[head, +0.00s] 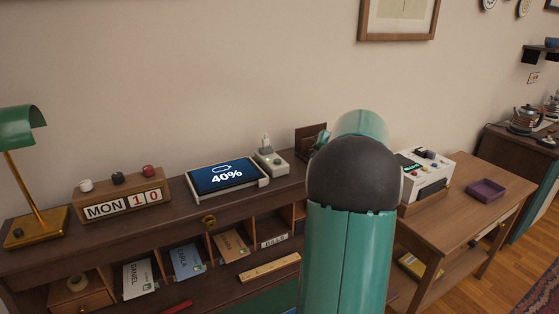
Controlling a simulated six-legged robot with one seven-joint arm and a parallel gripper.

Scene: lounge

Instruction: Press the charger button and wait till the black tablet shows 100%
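The black tablet (222,187) lies in a white cradle on top of the dark wooden desk. Its blue screen shows a battery symbol and 40%. Just right of it stands the small white charger unit (272,168), with a green spot on its top and a grey piece at its back. I cannot tell for sure which part is the button. My green arm with a dark round joint rises right of the charger and fills the middle right. My gripper cannot be seen; the arm hides whatever is behind it.
A block calendar (121,197) reading MON 10 and a green desk lamp (22,180) stand left of the tablet. Right of my arm are a white device (428,172) and a purple tray (486,190).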

